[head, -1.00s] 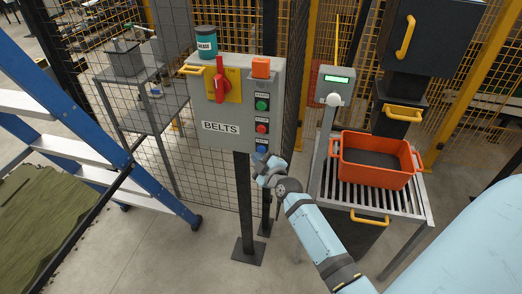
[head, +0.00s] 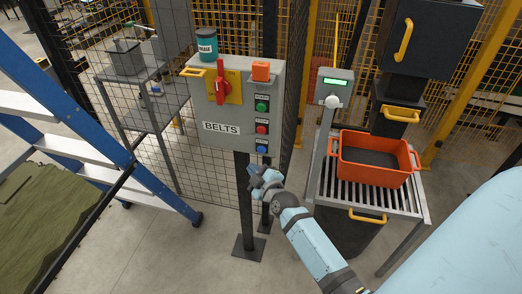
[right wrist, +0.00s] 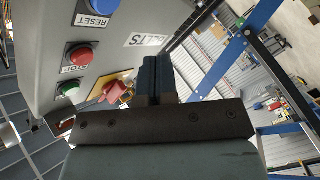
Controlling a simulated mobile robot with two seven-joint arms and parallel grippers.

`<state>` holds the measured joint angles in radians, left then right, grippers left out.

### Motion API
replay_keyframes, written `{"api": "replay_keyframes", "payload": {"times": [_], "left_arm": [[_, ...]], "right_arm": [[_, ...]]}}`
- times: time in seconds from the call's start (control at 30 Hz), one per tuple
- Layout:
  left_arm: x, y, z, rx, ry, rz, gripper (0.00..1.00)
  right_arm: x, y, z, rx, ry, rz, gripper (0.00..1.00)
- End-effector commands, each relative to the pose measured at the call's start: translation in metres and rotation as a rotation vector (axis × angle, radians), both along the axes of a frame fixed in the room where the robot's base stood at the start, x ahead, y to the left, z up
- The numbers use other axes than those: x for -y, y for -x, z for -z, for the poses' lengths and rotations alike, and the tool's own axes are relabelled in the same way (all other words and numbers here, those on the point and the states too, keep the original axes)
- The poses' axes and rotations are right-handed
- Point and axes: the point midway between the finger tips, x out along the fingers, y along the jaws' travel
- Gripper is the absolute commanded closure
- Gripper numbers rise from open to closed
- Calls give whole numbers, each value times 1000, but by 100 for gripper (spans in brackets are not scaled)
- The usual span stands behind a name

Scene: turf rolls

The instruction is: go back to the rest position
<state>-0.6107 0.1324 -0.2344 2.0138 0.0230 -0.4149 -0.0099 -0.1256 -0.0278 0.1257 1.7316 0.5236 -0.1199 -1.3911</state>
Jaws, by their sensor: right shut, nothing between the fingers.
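My right gripper (head: 255,174) is shut and empty. It is just below the grey control box (head: 215,128) marked BELTS, apart from it, with the arm reaching in from the lower right. In the right wrist view its two fingers (right wrist: 157,75) lie together beside the box face. The box carries a green button (head: 262,107), a red button (head: 262,128) and a blue button (head: 262,149). In the wrist view the blue button (right wrist: 102,6) is labelled RESET and the red one (right wrist: 78,54) STOP. My left gripper is not in view.
A red rotary switch (head: 221,84) sticks out from the box. A teal grease can (head: 207,45) stands on top. An orange crate (head: 344,152) sits on a roller stand at the right. A blue ladder (head: 150,181) stands at the left. Open floor lies below the box.

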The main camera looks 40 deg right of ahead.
Motion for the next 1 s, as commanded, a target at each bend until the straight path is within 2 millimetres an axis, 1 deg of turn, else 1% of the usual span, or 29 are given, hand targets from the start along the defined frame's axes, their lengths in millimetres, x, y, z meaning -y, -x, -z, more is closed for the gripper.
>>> {"api": "replay_keyframes", "payload": {"times": [0.47,0.57,0.67,0.73,0.87,0.9,1.0], "left_arm": [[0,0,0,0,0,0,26],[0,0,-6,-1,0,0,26],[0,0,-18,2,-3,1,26],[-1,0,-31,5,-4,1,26],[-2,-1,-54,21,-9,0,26],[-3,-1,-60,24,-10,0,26],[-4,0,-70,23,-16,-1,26]], "right_arm": [[0,0,0,-1,-1,-1,100],[-6,9,1,-20,-27,-16,100],[-23,33,4,-73,-106,-53,100],[-42,61,8,-137,-194,-85,100],[-80,123,17,-285,-391,-117,100],[-90,143,18,-330,-451,-116,100],[-113,188,20,-431,-584,-101,100]]}}
